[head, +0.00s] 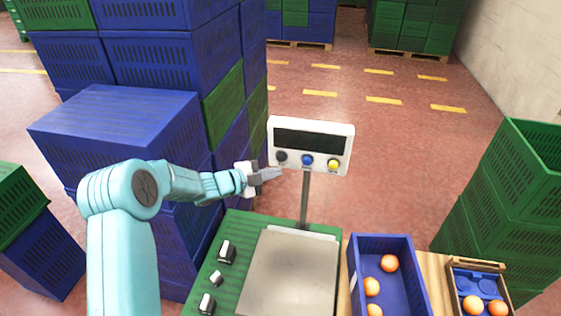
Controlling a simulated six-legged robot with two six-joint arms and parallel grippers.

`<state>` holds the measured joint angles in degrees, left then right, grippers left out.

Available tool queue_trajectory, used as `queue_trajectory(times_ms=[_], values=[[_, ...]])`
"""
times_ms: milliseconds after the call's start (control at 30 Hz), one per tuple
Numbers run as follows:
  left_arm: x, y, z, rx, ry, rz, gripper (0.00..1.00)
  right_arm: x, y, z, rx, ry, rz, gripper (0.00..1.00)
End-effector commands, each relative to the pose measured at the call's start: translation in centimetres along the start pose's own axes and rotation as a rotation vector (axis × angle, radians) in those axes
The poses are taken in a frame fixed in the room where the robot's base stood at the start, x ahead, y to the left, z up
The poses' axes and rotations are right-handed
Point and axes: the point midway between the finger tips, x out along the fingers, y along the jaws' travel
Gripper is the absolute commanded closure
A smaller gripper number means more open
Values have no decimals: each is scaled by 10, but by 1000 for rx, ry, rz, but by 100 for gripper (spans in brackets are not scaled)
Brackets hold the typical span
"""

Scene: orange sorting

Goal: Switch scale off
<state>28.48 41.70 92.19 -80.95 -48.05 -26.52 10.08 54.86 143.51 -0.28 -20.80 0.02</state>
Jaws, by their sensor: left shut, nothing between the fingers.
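The scale has a flat metal plate (290,275) and a white display head (340,155) on a thin grey post (305,200). Its screen (310,141) is dark. Below the screen are a black button (281,157), a blue button (307,160) and a yellow button (333,164). My left gripper (278,173) is shut and empty. Its fingertips are just below the black button, at the lower left of the display head; whether they touch it I cannot tell. My right gripper is not in view.
A blue crate (384,241) with several oranges and a small wooden box (459,266) with oranges stand right of the scale. Blue and green crates (170,45) are stacked at the left. Green crates (520,190) stand at the right. Open floor lies behind the scale.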

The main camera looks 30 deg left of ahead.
Motion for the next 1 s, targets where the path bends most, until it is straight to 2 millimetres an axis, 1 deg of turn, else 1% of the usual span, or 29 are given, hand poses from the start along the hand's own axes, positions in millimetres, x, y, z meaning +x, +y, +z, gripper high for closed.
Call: queue_trajectory(times_ms=[33,100,300,1000], values=[[-4,4,-2,0,0,0,100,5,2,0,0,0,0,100],[-8,8,-5,-1,0,-1,100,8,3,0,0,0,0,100],[-18,13,-12,0,0,-1,100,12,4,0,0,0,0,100],[-18,13,-13,0,0,0,100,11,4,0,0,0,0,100]])
